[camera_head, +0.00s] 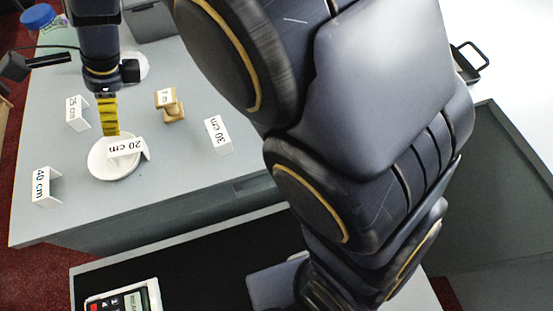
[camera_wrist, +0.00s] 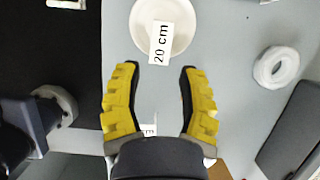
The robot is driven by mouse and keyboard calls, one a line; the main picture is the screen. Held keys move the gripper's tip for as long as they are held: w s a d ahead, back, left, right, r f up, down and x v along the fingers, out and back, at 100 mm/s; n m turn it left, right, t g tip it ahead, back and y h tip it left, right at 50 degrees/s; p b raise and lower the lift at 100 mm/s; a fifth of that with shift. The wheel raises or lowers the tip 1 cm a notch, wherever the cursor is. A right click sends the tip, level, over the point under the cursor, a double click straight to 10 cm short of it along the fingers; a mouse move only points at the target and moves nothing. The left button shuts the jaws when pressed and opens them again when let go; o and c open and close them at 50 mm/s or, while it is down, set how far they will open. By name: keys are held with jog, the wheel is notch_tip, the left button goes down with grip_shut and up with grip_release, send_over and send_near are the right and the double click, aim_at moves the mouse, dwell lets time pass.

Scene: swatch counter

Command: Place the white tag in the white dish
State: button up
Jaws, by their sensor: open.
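A white folded tag marked 20 cm (camera_head: 122,148) sits at the white dish (camera_head: 101,166), over its inside and its rim at the right in the head view. In the wrist view the tag (camera_wrist: 160,42) overlaps the near part of the dish (camera_wrist: 184,35) and sticks out past the rim toward my fingers. I cannot tell whether it rests on the rim. My gripper (camera_head: 110,133) is just behind the dish in the head view. In the wrist view my gripper (camera_wrist: 160,68) has its yellow fingers spread wide, with nothing held between them, just short of the tag.
Other white tags stand around the dish: 25 cm (camera_head: 77,113), 40 cm (camera_head: 45,187) and 30 cm (camera_head: 218,134). A wooden piece marked 1 m (camera_head: 170,104) stands to the right. A white ring (camera_wrist: 276,67) lies to the right in the wrist view.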

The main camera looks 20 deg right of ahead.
jog(key=s+d+r+n+g+h, duration=0.1)
jog(key=s+d+n+h, duration=0.3)
jog(key=s+d+n, duration=1.3)
jog(key=s+d, duration=0.4)
jog(key=d, duration=0.3)
jog(key=shift+s+d+n+g, duration=0.2)
jog(key=shift+n+g, duration=0.1)
